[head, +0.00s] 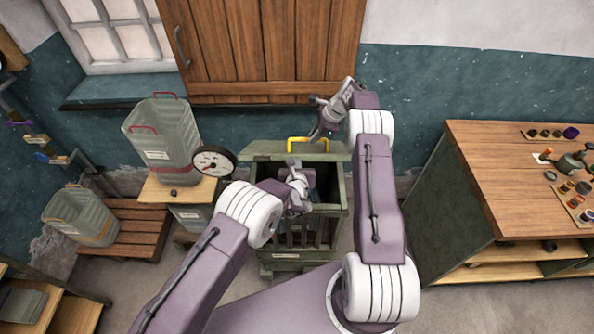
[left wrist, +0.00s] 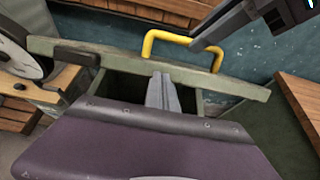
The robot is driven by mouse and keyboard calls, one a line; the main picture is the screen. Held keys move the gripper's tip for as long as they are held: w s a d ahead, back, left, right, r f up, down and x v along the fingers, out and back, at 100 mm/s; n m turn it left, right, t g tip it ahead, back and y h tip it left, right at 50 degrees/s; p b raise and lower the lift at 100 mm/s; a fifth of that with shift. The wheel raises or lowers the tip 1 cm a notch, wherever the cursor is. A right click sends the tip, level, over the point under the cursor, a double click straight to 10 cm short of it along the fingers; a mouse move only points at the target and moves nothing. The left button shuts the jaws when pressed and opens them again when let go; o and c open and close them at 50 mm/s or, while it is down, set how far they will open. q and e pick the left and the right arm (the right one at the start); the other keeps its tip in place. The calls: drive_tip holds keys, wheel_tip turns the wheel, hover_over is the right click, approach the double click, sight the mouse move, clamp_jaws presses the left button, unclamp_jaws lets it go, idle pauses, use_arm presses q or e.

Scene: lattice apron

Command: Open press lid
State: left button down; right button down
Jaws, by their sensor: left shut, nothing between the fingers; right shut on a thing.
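The press (head: 338,192) is a green box with a slatted front, standing below the shutter. Its green lid (head: 268,150) is raised at the back, and the dark inside shows in front of it. The lid also shows in the left wrist view (left wrist: 110,55). A yellow handle (head: 308,141) is on the lid's top edge. My right gripper (head: 317,131) is shut on the handle, at its right part in the left wrist view. My left gripper (head: 294,168) is shut and empty over the press opening; its fingers (left wrist: 162,92) point toward the lid.
A round gauge (head: 213,162) and a grey-green bin (head: 162,135) stand left of the press. Another bin (head: 82,217) sits on a low pallet. A wooden workbench (head: 490,170) with small items is at the right. Bare floor lies between the press and workbench.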

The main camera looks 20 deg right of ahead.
drive_tip(key=shift+w, duration=0.1)
drive_tip(key=c, duration=1.4)
unclamp_jaws()
